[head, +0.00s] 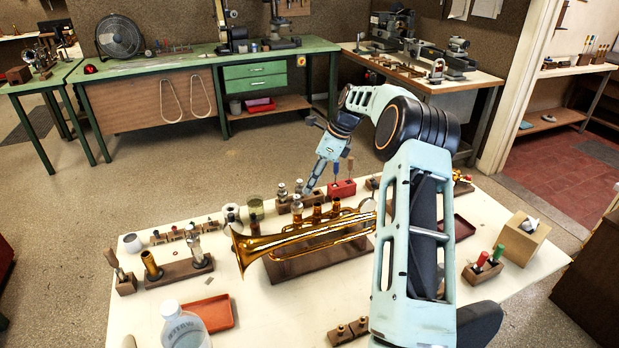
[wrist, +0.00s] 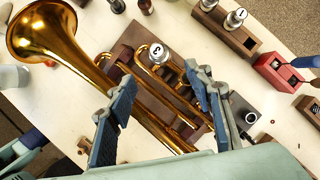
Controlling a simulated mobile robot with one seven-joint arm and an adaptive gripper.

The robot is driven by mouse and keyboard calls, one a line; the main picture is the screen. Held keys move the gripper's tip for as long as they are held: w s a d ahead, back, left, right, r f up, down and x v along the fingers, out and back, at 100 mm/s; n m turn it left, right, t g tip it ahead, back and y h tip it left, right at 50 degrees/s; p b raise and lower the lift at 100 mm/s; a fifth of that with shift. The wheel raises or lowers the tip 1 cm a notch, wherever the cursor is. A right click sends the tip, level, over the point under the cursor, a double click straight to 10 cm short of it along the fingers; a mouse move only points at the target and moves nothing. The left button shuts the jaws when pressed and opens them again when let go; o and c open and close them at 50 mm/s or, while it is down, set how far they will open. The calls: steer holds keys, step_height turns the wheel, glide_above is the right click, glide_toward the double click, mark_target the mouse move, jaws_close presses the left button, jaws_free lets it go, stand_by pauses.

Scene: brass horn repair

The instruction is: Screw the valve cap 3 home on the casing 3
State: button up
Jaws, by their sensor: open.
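A brass horn (wrist: 62,42) lies across the wrist view, its bell at the upper left; in the head view the horn (head: 300,240) rests on a brown stand on the white table. A silver valve cap marked 3 (wrist: 160,54) shows over the horn's tubing in the wrist view. Casing 3 beneath it is mostly hidden, so I cannot tell how far down the cap sits. My gripper (wrist: 158,80) is open, with its blue-padded fingers spread on either side, just below the cap in the picture. Nothing is between the fingers.
A brown block (wrist: 227,28) with silver caps, one marked 1, stands at the upper right of the wrist view. Beside it is a red block (wrist: 276,72) holding tools. In the head view, a clear bottle (head: 184,330) and an orange tray (head: 207,313) are at the front left.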

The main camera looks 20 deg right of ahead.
mark_target(298, 205)
steer(key=p+x, duration=0.1)
steer(key=x, duration=0.9)
steer(key=shift+f, duration=0.3)
steer(key=shift+c, duration=0.2)
jaws_close()
steer(key=m, duration=0.1)
steer(key=m+h, duration=0.1)
steer(key=m, duration=0.1)
steer(key=shift+s+a+t, duration=0.15)
steer(key=shift+a+t, duration=0.1)
steer(key=shift+t, duration=0.05)
steer(key=shift+m+t+h, duration=0.3)
steer(key=shift+m+h, duration=0.1)
steer(key=shift+m, duration=0.7)
